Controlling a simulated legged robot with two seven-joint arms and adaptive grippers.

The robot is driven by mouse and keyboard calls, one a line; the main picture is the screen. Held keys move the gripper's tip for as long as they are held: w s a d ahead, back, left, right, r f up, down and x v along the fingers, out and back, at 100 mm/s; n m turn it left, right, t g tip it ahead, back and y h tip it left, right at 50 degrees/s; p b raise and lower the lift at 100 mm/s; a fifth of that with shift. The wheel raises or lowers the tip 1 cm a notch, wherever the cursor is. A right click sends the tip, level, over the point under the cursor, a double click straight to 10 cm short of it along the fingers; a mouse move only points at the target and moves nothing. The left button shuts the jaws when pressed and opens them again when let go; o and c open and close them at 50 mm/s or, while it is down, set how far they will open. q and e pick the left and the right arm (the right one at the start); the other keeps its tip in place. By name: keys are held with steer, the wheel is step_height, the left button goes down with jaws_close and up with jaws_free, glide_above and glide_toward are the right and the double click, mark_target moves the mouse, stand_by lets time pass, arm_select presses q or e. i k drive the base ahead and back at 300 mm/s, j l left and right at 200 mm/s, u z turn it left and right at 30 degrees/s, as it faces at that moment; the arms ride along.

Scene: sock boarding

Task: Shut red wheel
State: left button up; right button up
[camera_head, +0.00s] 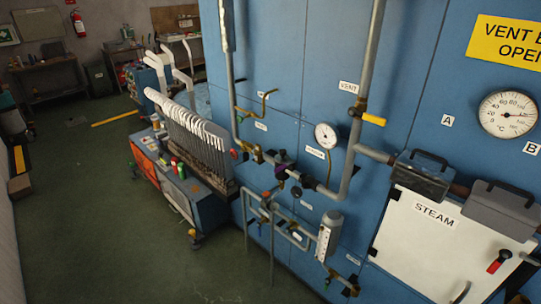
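I cannot clearly make out a red wheel. A small red part (234,154) sits at the left end of the middle pipe run, in front of the blue cabinet; it is too small to tell its shape. A small dark purple part (281,154) sits on the same run, left of the round gauge. A red-and-black handle (499,262) is on the white STEAM door (420,240) at the right. Neither of my grippers can be made out in this view.
The blue cabinet (290,60) carries grey pipes (366,60), a yellow lever (374,119) by the VENT label and two gauges (326,136) (508,114). A low rail (271,240) stands in front. A loaded cart (170,185) stands left; green floor (90,240) is open beyond.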

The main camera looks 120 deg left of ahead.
mark_target(235, 154)
steer(key=u, duration=4.25)
steer(key=i+j+z, duration=0.35)
